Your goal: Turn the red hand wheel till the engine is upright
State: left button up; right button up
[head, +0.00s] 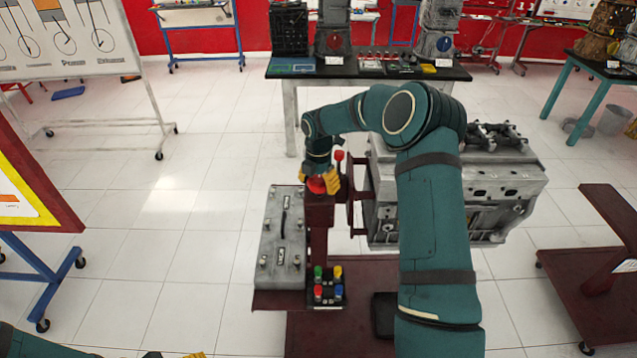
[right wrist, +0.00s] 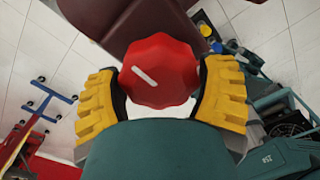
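The red hand wheel (right wrist: 158,72) has a scalloped rim and a white mark slanting across its face. In the head view it shows as a small red patch (head: 316,186) on the dark red stand. My right gripper (right wrist: 162,98) has one yellow finger on each side of the wheel, with the dark pads appearing to touch its rim. The grey engine (head: 455,190) hangs on the stand, with dark parts on its upper right; my right arm hides its middle. My left gripper (head: 172,355) barely shows at the bottom edge, its state unclear.
A grey cover plate (head: 282,240) lies on the stand's tray beside a block of coloured knobs (head: 326,288). A red-topped lever (head: 339,160) rises close to my right gripper. A dark table (head: 365,68) stands behind.

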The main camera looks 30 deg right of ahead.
aim_at(318, 180)
jog(key=shift+o, duration=1.4)
notch_tip(318, 180, up, 12)
